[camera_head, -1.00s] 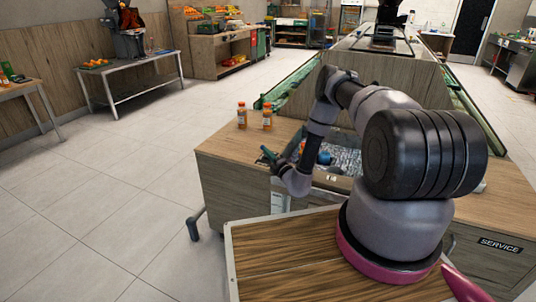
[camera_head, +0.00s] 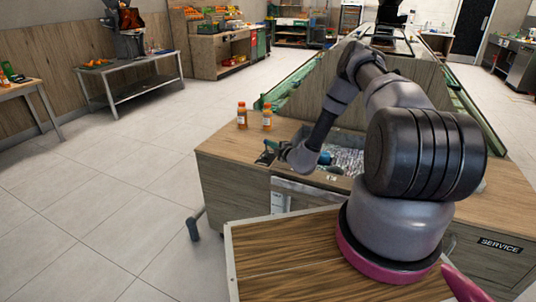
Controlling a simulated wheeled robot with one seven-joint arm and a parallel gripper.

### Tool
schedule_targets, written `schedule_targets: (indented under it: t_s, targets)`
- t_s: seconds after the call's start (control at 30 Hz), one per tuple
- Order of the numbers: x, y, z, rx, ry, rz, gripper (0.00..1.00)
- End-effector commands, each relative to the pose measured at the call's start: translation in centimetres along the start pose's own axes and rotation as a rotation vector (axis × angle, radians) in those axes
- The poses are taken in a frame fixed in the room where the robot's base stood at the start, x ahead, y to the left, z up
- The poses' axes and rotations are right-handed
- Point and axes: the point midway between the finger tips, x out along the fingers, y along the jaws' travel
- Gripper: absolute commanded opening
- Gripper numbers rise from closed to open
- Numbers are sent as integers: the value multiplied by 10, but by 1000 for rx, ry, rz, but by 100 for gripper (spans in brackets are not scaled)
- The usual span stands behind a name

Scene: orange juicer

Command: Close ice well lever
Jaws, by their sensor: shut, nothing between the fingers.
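The ice well (camera_head: 347,157) is an open bin of ice set into the wooden counter, partly hidden by my arm. My gripper (camera_head: 272,145) has teal fingers pointing left, over the counter at the well's left side. The fingers look shut and empty, though they are small here. A small dark piece (camera_head: 265,158) on the counter just below the fingertips may be the lever. I cannot tell whether the fingers touch it. A blue object (camera_head: 325,157) lies in the ice, beside my forearm.
Two orange bottles (camera_head: 242,115) stand on the counter's back left, behind my gripper. The wooden counter (camera_head: 230,150) is bare to the left of the gripper. A steel table (camera_head: 130,72) stands far left, with open floor between.

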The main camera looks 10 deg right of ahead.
Motion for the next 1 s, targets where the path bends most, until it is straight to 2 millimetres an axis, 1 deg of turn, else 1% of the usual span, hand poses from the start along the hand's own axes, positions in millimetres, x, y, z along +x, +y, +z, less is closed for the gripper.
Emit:
schedule_targets:
  t_s: [0.1, 0.33, 0.4, 0.63, 1.0]
  targets:
    - [6, 8, 9, 87, -2, -60, 0]
    - [18, 15, 25, 258, -1, -181, 0]
    - [16, 12, 22, 252, 1, -180, 0]
    - [16, 13, 22, 251, 1, -178, 0]
    - [14, 27, 19, 250, 1, -177, 0]
